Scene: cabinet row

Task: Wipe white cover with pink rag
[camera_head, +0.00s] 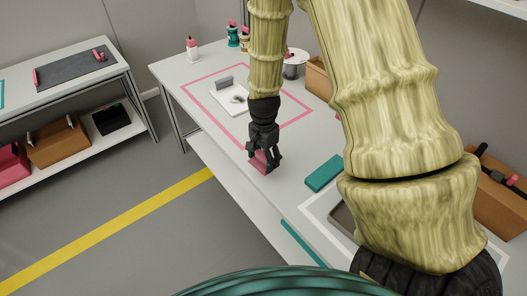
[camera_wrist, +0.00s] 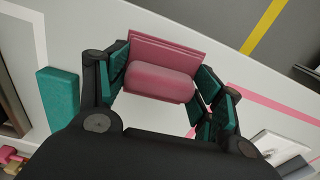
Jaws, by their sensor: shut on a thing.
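My gripper (camera_head: 264,150) points down near the front edge of the table, shut on the pink rag (camera_head: 259,162). In the wrist view the pink rag (camera_wrist: 158,80) is a folded block with a rounded roll, between the teal-padded fingers of my gripper (camera_wrist: 160,90). I cannot tell whether the rag touches the table. The white cover (camera_head: 229,98) lies flat inside a pink outlined square, left of and behind my gripper, with a dark smudge and a grey block on it. Part of it shows at the lower right of the wrist view (camera_wrist: 275,147).
A teal block (camera_head: 324,173) lies right of my gripper, beside a white-outlined area with a grey tray (camera_head: 343,220). Bottles (camera_head: 192,48), spools and a metal can (camera_head: 295,65) stand at the back. A brown box (camera_head: 317,78) is partly hidden by my arm.

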